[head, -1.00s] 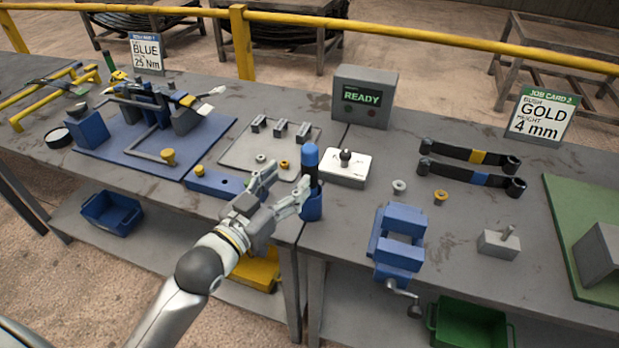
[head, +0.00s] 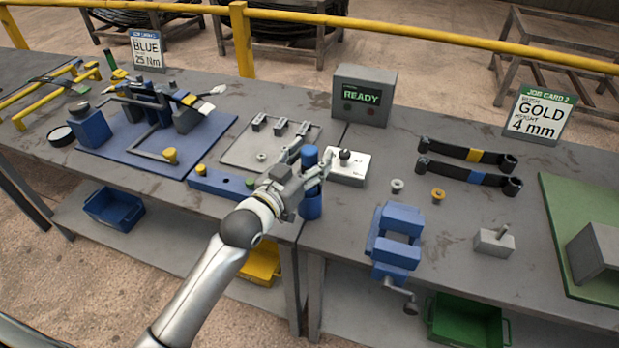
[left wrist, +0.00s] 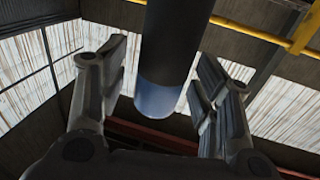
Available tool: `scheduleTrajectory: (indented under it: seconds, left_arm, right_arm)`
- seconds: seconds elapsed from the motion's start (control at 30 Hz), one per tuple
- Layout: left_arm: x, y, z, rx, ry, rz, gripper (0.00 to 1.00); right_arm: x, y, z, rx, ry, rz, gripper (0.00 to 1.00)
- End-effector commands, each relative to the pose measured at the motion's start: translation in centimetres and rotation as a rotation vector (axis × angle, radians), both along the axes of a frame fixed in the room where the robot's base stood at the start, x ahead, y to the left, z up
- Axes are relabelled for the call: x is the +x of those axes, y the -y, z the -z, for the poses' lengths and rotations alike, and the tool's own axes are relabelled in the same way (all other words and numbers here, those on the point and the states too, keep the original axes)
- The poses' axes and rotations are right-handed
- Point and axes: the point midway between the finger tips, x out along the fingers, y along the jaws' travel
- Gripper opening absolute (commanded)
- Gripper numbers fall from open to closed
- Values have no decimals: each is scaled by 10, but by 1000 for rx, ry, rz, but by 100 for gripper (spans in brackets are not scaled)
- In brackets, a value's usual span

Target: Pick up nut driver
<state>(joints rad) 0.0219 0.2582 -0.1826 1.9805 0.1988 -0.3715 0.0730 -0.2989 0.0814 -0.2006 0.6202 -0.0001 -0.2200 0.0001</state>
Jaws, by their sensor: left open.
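The nut driver (head: 310,157), with a blue-ended handle, stands upright in a blue cup-shaped holder (head: 311,207) at the bench's front edge. My left gripper (head: 315,150) is open, one finger on each side of the handle in the head view. In the left wrist view the nut driver's dark grip and blue end (left wrist: 160,95) sit between the two spread fingers, with visible gaps on both sides. The driver's lower part is hidden in the holder and behind the gripper. My right gripper is not in view.
A white block with a black knob (head: 347,167) stands close to the right of the fingers. A grey READY box (head: 362,95) is behind it. A blue vise (head: 396,242) is to the right at the front edge. Small bushings (head: 438,196) lie on open bench.

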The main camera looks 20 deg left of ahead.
Motion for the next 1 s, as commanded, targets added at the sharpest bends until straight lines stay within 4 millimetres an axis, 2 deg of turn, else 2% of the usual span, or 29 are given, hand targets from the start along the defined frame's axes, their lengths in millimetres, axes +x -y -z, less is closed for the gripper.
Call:
scheduleTrajectory:
  seconds: [0.07,0.4,0.5,0.77,0.87,1.0]
  left_arm:
    - [0,0,0,0,0,0,54]
    - [0,0,0,0,0,0,10]
    - [0,0,0,0,0,0,0]
    - [0,0,-6,-1,8,0,0]
    - [0,0,-16,-1,12,1,0]
    - [0,0,-41,-1,14,1,0]
  right_arm:
    - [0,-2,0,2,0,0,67]
    - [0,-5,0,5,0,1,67]
    - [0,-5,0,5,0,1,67]
    - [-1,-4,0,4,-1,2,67]
    - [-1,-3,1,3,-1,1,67]
    - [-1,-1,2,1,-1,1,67]
